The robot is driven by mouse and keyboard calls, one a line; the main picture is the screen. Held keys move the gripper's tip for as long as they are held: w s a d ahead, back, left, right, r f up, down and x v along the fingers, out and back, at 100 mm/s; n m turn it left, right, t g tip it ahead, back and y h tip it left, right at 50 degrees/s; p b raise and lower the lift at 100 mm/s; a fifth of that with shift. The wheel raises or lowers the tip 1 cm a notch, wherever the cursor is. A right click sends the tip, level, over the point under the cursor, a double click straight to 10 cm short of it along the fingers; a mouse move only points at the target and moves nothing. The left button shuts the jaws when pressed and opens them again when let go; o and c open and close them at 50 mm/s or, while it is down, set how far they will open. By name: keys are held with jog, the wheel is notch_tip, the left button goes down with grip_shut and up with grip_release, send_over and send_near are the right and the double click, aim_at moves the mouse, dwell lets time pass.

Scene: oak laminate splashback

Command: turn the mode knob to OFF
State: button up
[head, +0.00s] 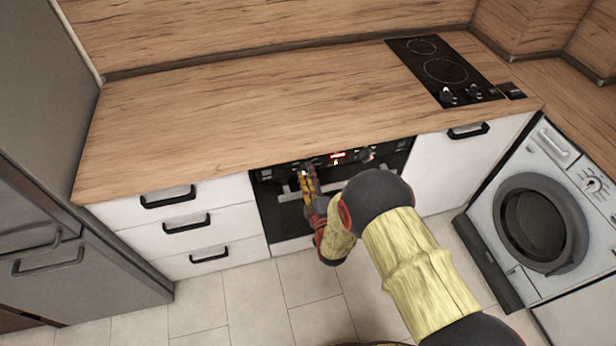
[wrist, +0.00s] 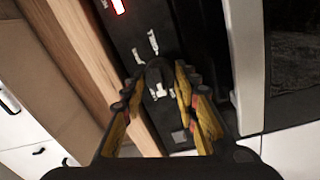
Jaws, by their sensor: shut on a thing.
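The oven (head: 287,200) is built in under the counter, with a black control panel along its top. The mode knob (wrist: 156,68) is a dark round knob in the wrist view, between my fingertips, with white marks on the panel around it. My gripper (head: 307,168) reaches the left part of the panel; its yellow and red fingers also show in the wrist view (wrist: 156,80), shut on the knob. The fingers hide most of the knob in the head view. Its pointer and the lettering are too small and dark to read.
A red lit display (head: 338,155) is right of my gripper, with another knob (head: 367,154) beyond it. The oven handle (head: 288,194) runs below the panel. The wooden counter (head: 230,110) overhangs close above. White drawers (head: 180,222) stand left, a washing machine (head: 540,215) right.

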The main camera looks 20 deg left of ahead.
jog(key=shift+n+b, duration=0.45)
jog(key=shift+n, duration=1.25)
jog(key=o, duration=1.2)
jog(key=shift+c, duration=0.2)
jog(key=shift+s+f, duration=0.1)
jog(key=v, duration=1.1)
jog(key=shift+s+d, duration=0.3)
jog(key=shift+d, duration=0.05)
